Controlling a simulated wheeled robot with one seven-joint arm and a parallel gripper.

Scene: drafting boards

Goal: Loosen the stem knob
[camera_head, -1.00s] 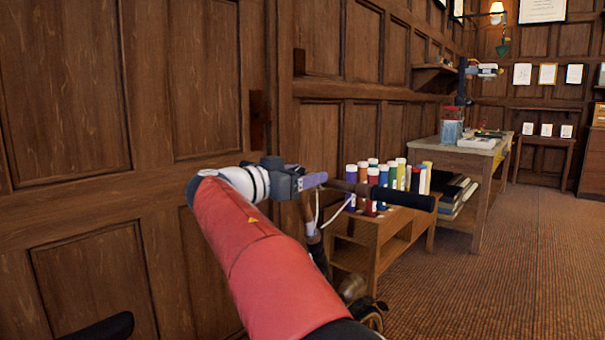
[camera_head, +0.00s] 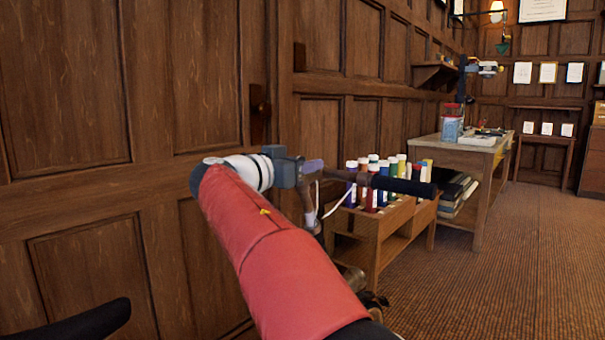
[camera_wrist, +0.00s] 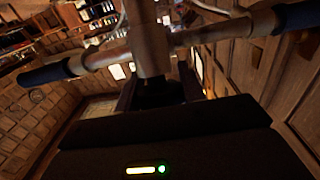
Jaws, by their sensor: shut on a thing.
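In the wrist view a brown handlebar (camera_wrist: 205,36) with dark blue end grips crosses the top, joined to an upright stem (camera_wrist: 148,40). My gripper (camera_wrist: 157,94) is below the stem, its two dark fingers shut on a dark piece at the stem, which looks like the stem knob (camera_wrist: 157,88). The knob is mostly in shadow and its turn cannot be read. In the head view my gripper (camera_head: 313,168) is at the handlebar's middle and hides the knob. The bar's dark grip (camera_head: 403,187) points right, and the stem (camera_head: 309,207) drops below.
A low wooden rack (camera_head: 377,228) with several coloured bottles stands just behind the handlebar. A workbench (camera_head: 462,152) is farther back. A panelled wall (camera_head: 150,100) runs close on the left. The carpet (camera_head: 500,270) at the right is clear.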

